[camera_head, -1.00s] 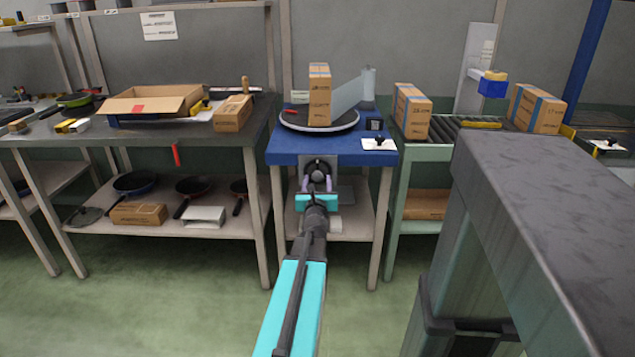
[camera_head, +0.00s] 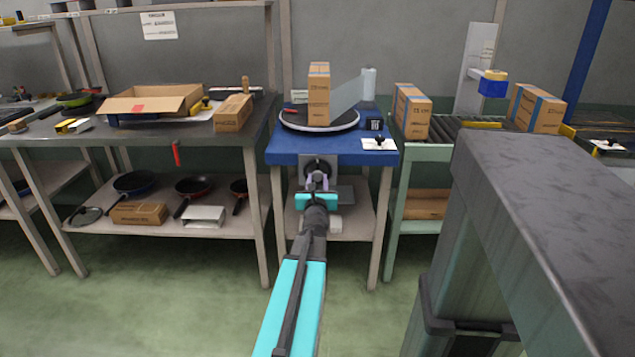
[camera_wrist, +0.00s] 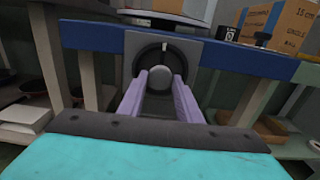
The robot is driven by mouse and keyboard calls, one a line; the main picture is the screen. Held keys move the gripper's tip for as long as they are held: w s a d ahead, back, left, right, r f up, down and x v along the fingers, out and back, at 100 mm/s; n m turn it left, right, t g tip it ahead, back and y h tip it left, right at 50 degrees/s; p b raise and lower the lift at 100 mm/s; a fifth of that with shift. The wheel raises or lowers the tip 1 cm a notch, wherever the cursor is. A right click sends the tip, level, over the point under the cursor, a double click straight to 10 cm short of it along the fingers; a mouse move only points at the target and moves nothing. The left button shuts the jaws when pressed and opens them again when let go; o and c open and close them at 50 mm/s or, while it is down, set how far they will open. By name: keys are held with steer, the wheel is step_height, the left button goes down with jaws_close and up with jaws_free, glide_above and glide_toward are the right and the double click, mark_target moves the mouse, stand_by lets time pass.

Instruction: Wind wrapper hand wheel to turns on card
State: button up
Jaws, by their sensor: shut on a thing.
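The wrapper's dark hand wheel (camera_head: 317,164) is on the front of the blue-topped wrapper table (camera_head: 290,158). In the wrist view the wheel (camera_wrist: 147,58) faces me, with a round grey knob (camera_wrist: 168,78) low on it. My gripper (camera_head: 318,182) is in front of the wheel, and its purple fingers (camera_wrist: 166,92) are shut on the knob, one on each side. A carton (camera_head: 319,95) stands upright on the round turntable (camera_head: 345,123), with film (camera_head: 348,94) running to a roll (camera_head: 369,84). A white card (camera_head: 380,144) lies at the table's right; its writing is too small to read.
A small dark counter box (camera_head: 374,124) sits by the card; its digits are unclear. A workbench with an open carton (camera_head: 150,101) is at left. A roller conveyor (camera_head: 465,134) with cartons is at right. Green floor is clear in front.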

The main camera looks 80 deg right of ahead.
steer(key=shift+m, duration=0.3)
steer(key=m, duration=0.4)
steer(key=shift+m+b, duration=0.3)
steer(key=shift+b, duration=0.1)
steer(key=m, duration=0.6)
steer(key=m+p, duration=0.2)
steer(key=m, duration=0.4)
steer(key=shift+r, duration=0.15)
steer(key=m+p, duration=0.3)
steer(key=m, duration=0.2)
steer(key=shift+r+m, duration=0.1)
steer(key=shift+m, duration=0.2)
steer(key=m+p, duration=0.3)
steer(key=m, duration=0.2)
steer(key=shift+m, duration=0.3)
steer(key=m+p, duration=0.3)
steer(key=m, duration=0.3)
steer(key=shift+m+p, duration=1.35)
steer(key=shift+m, duration=1.55)
steer(key=shift+s, duration=0.1)
